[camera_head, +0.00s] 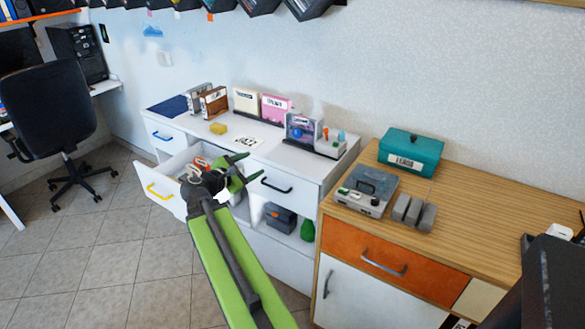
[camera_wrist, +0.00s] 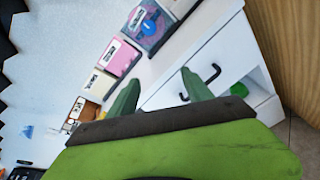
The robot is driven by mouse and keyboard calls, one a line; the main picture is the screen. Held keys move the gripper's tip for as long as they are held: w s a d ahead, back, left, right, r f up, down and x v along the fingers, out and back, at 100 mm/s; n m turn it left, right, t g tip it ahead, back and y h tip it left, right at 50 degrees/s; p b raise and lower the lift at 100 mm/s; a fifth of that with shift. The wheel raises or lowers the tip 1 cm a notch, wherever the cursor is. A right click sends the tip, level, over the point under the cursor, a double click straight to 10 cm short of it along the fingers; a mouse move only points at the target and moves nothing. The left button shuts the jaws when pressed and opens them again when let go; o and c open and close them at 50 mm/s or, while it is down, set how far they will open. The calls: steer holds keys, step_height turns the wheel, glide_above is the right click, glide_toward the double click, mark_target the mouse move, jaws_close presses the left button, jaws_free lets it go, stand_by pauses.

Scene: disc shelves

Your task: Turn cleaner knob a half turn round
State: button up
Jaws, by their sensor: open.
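A grey box-like device with a clear lid (camera_head: 366,187), which looks like the disc cleaner, sits on the wooden cabinet at the right of the head view. Small knob-like parts (camera_head: 375,202) show on its front edge, too small to tell apart. My gripper (camera_head: 248,165) is open and empty, over the white cabinet, well to the left of the device and apart from it. In the wrist view the two green fingers of my gripper (camera_wrist: 161,76) are spread with nothing between them. The device does not show in the wrist view.
A teal box (camera_head: 411,150) stands behind the device, and grey blocks (camera_head: 414,212) lie to its right. Disc cases, including a pink one (camera_head: 276,107), stand along the wall on the white cabinet (camera_head: 190,141). A drawer with a yellow handle (camera_head: 158,190) is pulled out.

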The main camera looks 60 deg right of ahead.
steer(key=s+d+n+h+b, duration=0.3)
steer(key=d+n, duration=0.1)
steer(key=d, duration=0.1)
glide_toward(296, 134)
steer(key=d, duration=0.8)
steer(key=shift+w+d+p, duration=0.15)
steer(key=shift+d+p, duration=0.15)
steer(key=shift+d, duration=0.1)
